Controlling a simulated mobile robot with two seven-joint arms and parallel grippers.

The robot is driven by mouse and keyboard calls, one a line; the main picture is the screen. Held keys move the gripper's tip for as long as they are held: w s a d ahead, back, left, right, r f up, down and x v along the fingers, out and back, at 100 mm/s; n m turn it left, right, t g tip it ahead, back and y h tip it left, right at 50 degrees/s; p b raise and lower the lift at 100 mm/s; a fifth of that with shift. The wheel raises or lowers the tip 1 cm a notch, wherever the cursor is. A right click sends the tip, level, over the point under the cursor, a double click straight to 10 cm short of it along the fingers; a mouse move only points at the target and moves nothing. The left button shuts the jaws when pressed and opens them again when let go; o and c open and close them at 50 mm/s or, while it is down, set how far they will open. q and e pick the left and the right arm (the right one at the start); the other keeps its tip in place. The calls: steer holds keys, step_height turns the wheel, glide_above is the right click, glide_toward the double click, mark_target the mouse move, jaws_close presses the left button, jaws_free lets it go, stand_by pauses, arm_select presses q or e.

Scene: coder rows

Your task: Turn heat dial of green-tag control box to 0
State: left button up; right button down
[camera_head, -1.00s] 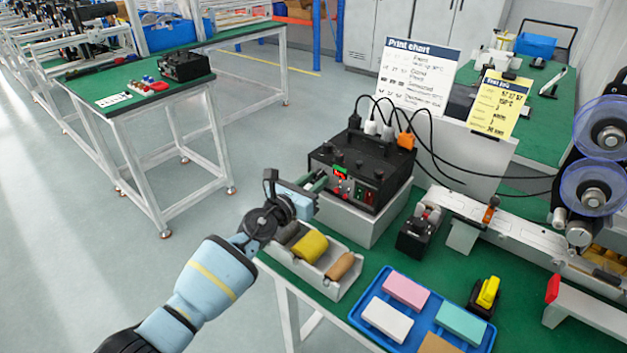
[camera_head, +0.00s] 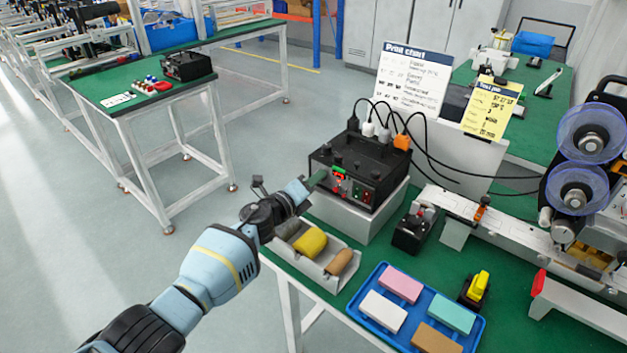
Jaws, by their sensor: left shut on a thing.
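The black control box (camera_head: 372,168) stands on a light grey block on the green table. A green tag (camera_head: 339,170) shows on its front face, with red lights and several small controls to the right of it. My left gripper (camera_head: 317,181) reaches the left end of that front face and is shut there. What it grips is hidden behind the fingers; from its place it looks like the heat dial, whose pointer and scale I cannot see. My right gripper is not in view.
A grey tray (camera_head: 318,262) with several rollers lies below my left wrist. A blue tray (camera_head: 378,335) with coloured blocks is in front. A small black box (camera_head: 412,235) stands right of the block. Black cables rise behind the control box.

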arm_select(q)
steer(key=shift+f+n+h+p, duration=0.1)
steer(key=shift+n+h+p, duration=0.4)
steer(key=shift+n, duration=6.2)
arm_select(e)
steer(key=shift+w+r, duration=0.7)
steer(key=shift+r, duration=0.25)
arm_select(q)
steer(key=o, duration=1)
steer(key=shift+a, duration=0.1)
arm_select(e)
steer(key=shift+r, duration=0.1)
